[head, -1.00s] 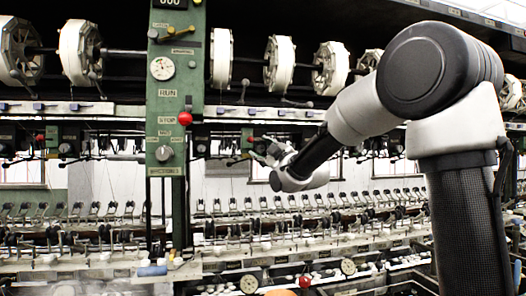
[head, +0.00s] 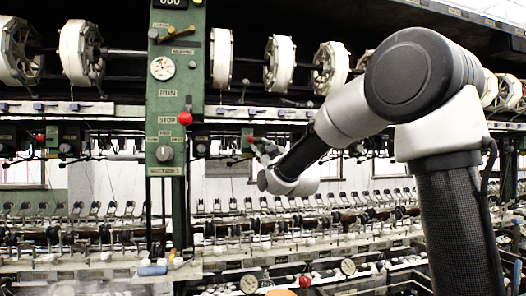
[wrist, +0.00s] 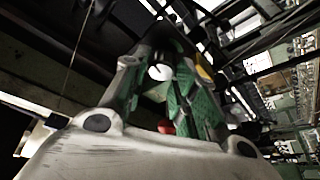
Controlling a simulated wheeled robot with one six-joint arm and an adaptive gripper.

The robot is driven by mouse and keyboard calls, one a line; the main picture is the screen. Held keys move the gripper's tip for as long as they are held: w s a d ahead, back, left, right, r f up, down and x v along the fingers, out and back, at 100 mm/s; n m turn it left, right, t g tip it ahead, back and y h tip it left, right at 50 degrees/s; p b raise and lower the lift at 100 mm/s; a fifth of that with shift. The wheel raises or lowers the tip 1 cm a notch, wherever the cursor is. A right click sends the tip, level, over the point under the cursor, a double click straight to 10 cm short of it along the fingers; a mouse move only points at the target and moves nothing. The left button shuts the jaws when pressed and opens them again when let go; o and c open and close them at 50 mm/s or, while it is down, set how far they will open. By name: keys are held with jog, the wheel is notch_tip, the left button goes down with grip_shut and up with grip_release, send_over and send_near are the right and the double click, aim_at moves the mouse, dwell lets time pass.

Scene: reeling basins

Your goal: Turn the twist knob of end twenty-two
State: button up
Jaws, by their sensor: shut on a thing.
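My gripper (head: 263,150) is small in the head view, just right of the green control post, at the level of the row of small fittings under the reels. In the wrist view my gripper (wrist: 165,75) fills the lower middle, its pale body in front and its fingers reaching forward. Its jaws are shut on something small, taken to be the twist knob. The knob itself and the contact are hidden by the gripper, and no end number is readable.
The green control post (head: 180,90) carries a gauge (head: 162,68), a red ball knob (head: 185,118) and a round grey knob (head: 164,153). White reels (head: 280,62) hang above. Basins with several small fittings (head: 300,225) run below. A red ball (head: 305,282) stands low in front.

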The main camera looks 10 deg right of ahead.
jog(key=shift+m, duration=0.4)
jog(key=o, duration=1)
jog(key=shift+o, duration=0.2)
